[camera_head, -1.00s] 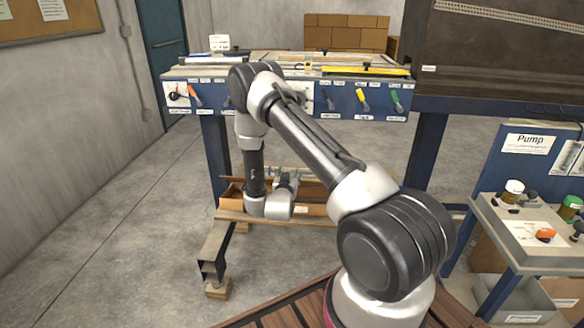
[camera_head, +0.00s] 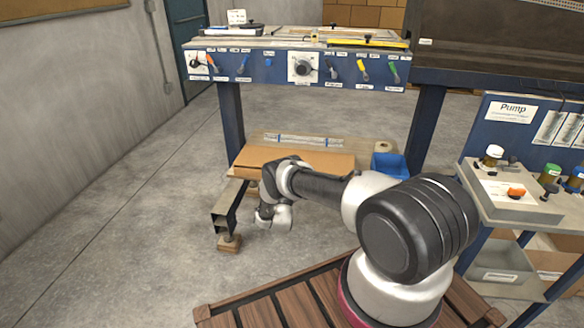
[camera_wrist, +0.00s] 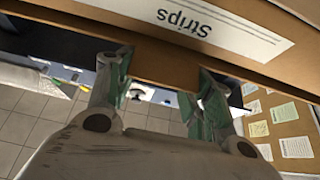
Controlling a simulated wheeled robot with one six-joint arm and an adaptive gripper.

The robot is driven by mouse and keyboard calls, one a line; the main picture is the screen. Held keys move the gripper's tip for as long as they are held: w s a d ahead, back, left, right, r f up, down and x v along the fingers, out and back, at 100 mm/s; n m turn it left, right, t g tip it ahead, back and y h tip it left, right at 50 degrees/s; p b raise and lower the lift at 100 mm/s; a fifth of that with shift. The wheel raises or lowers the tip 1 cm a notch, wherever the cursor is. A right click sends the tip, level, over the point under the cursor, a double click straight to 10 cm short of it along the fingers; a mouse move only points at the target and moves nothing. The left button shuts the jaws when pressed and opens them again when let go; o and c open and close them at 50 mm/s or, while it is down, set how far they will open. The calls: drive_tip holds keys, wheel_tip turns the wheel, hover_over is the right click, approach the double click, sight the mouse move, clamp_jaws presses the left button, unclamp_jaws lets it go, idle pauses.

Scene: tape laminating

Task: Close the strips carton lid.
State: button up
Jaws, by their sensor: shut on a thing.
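The strips carton (camera_head: 245,172) sits on the low shelf under the blue bench. Its brown lid (camera_head: 300,158) shows as a broad panel over the top, and the inside is not visible. In the wrist view the white "Strips" label (camera_wrist: 215,27) appears upside down on the cardboard. My gripper (camera_wrist: 162,85) is at the carton's front edge, its two green-grey fingers against a brown cardboard edge, seemingly the lid's. The fingers are shut on it. In the head view my arm hides the fingers. Whether the lid lies fully flat cannot be told.
A blue bin (camera_head: 388,164) and a tape roll (camera_head: 381,147) are right of the carton. A dark steel beam end (camera_head: 228,208) stands at its left. The pump table (camera_head: 515,200) is at the right. Floor at left is clear.

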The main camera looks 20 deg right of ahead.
drive_tip(key=shift+f, duration=0.3)
drive_tip(key=o, duration=1.5)
drive_tip(key=shift+s+a, duration=0.1)
drive_tip(key=v, duration=1.1)
drive_tip(key=shift+s+a+f, duration=0.1)
drive_tip(key=shift+s+f, duration=0.15)
drive_tip(key=shift+f, duration=0.1)
